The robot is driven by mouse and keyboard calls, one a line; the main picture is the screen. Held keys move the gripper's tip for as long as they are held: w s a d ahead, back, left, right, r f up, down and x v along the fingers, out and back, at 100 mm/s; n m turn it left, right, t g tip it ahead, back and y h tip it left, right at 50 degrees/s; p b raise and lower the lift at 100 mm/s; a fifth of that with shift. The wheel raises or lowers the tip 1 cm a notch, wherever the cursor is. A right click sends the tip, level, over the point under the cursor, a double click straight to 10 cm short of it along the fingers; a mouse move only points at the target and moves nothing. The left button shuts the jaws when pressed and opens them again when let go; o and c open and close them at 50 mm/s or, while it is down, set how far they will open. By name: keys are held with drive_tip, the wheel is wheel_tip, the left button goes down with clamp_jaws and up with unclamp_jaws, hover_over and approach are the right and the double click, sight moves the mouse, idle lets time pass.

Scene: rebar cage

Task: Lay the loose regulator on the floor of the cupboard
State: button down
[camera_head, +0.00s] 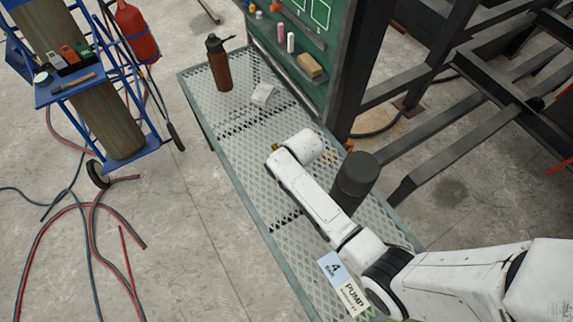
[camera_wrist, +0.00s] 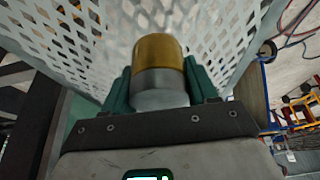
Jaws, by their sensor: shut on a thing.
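In the wrist view, my gripper (camera_wrist: 161,88) has its two teal fingers on either side of a short cylinder (camera_wrist: 159,62), brass at one end and grey at the other. It looks like the regulator, but its full shape does not show. The perforated metal surface lies behind it; I cannot tell whether the two touch. In the head view, my white arm reaches over the mesh bench and hides my gripper and most of what it holds. I cannot make out the cupboard in either view.
The mesh bench (camera_head: 233,120) carries a brown bottle (camera_head: 219,65) and a pale block (camera_head: 262,94). A dark cylinder (camera_head: 356,175) stands close beside my arm. A green board (camera_head: 300,45) and dark steel frames (camera_head: 500,85) border the right. A blue cart (camera_head: 75,90) stands left.

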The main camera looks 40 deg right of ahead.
drive_tip(key=shift+w+f, duration=0.1)
drive_tip(key=shift+f, duration=2)
drive_tip(key=shift+f, duration=0.1)
drive_tip(key=shift+c, duration=1.4)
unclamp_jaws()
drive_tip(key=shift+f, duration=0.1)
